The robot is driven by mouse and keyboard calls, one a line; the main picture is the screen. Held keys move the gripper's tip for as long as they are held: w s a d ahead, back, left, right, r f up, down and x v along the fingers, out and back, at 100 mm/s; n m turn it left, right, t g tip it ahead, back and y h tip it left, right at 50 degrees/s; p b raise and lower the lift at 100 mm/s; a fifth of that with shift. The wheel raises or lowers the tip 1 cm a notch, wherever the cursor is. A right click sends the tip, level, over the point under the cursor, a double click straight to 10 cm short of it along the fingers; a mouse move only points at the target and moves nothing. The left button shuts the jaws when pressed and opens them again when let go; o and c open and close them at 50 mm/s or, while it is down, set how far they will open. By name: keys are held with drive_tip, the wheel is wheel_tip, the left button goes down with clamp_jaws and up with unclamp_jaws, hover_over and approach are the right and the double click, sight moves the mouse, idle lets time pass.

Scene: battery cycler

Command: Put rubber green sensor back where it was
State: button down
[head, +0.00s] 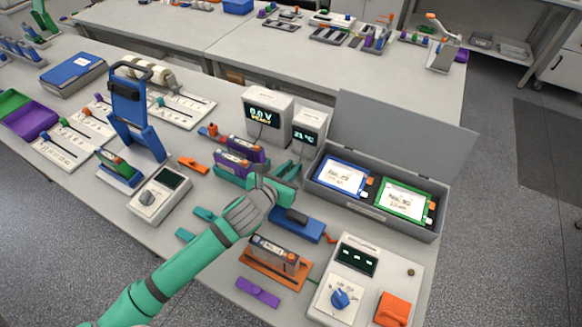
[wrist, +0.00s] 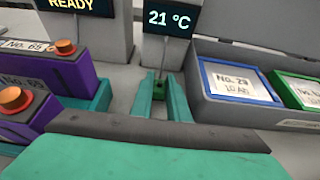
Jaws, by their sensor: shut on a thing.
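The green sensor (wrist: 160,90) is a small dark green block between the two teal fingers of my gripper (wrist: 162,98), in front of the white box with the 21 °C display (wrist: 167,21). My gripper is shut on it. In the head view my gripper (head: 288,171) is just in front of that temperature box (head: 308,135), left of the open grey case (head: 375,217). The sensor cannot be made out clearly in the head view. Whether it touches the table is unclear.
Purple battery cells in teal holders (head: 235,164) stand close on the left, also in the wrist view (wrist: 50,95). The case on the right holds a blue pouch (head: 343,177) and a green pouch (head: 404,201). A blue holder (head: 297,224) lies near my wrist.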

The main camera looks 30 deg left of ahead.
drive_tip(key=shift+d+f, duration=0.1)
drive_tip(key=shift+f, duration=0.15)
drive_tip(key=shift+f, duration=0.35)
drive_tip(key=c, duration=1.7)
unclamp_jaws()
drive_tip(key=shift+f, duration=0.1)
drive_tip(key=shift+r, duration=0.25)
drive_tip(key=v, duration=0.7)
drive_tip(key=r+v, duration=0.1)
drive_tip(key=v, duration=0.2)
drive_tip(key=shift+s+r, duration=0.1)
drive_tip(key=shift+s, duration=0.1)
drive_tip(key=shift+s+r, duration=0.3)
drive_tip(key=shift+s, duration=0.35)
